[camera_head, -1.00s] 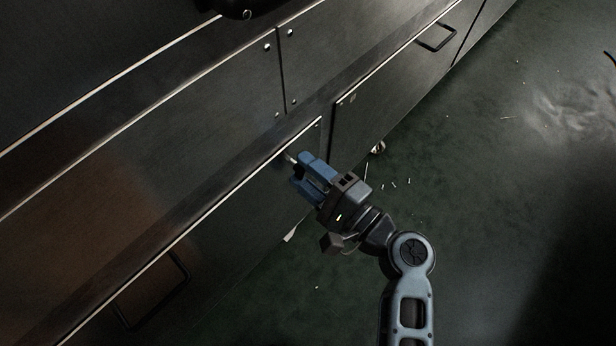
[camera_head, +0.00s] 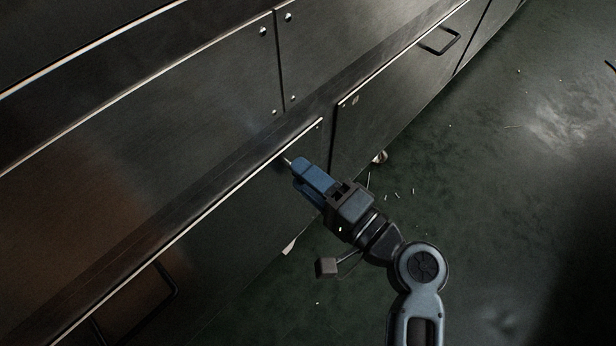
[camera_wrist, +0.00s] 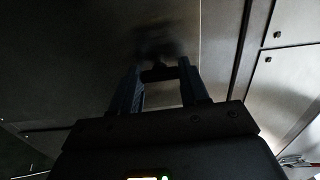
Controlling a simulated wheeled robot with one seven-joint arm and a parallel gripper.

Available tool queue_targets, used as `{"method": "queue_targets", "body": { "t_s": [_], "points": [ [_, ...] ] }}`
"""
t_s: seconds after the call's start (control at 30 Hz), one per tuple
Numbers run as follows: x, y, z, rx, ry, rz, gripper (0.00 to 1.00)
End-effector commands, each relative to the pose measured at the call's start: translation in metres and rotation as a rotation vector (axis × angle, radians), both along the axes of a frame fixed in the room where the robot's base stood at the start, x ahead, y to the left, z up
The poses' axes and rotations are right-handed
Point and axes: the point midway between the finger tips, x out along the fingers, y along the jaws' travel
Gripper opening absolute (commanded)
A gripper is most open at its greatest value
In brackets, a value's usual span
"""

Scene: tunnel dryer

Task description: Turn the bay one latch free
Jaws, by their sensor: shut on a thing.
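My gripper (camera_head: 298,168) has blue fingers and reaches the upper right part of a dark lower door panel (camera_head: 225,215), just below its bright top edge. A small pale piece of the latch (camera_head: 287,161) shows just beyond the fingertips; the fingers hide the rest. In the wrist view, the fingers of my gripper (camera_wrist: 159,75) close on the latch (camera_wrist: 158,70), a dark, dim shape between their tips. Its exact angle is too dark to tell. I see no label naming the bay.
The lower left panel has a black bar handle (camera_head: 158,300). Another panel (camera_head: 385,95) to the right has its own handle (camera_head: 440,41). The green floor (camera_head: 530,200) on the right is open, with small scraps.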

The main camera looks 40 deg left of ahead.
Motion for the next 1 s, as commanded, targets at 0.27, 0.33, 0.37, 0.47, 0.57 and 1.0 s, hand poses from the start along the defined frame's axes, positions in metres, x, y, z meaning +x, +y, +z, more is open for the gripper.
{"method": "queue_targets", "body": {
  "t_s": [0.27,0.33,0.37,0.47,0.57,1.0],
  "points": [
    [-0.001,0.001,-0.001,-0.001,-0.001,0.002,0.49],
    [-0.001,0.001,-0.001,-0.001,-0.001,0.002,0.56],
    [-0.001,0.0,-0.001,-0.001,0.0,0.002,0.59],
    [-0.001,0.0,-0.001,-0.001,0.0,0.001,0.69],
    [0.0,0.0,0.0,-0.001,0.0,0.001,0.7],
    [-0.003,-0.035,0.002,-0.001,0.003,-0.003,0.7]
  ]
}}
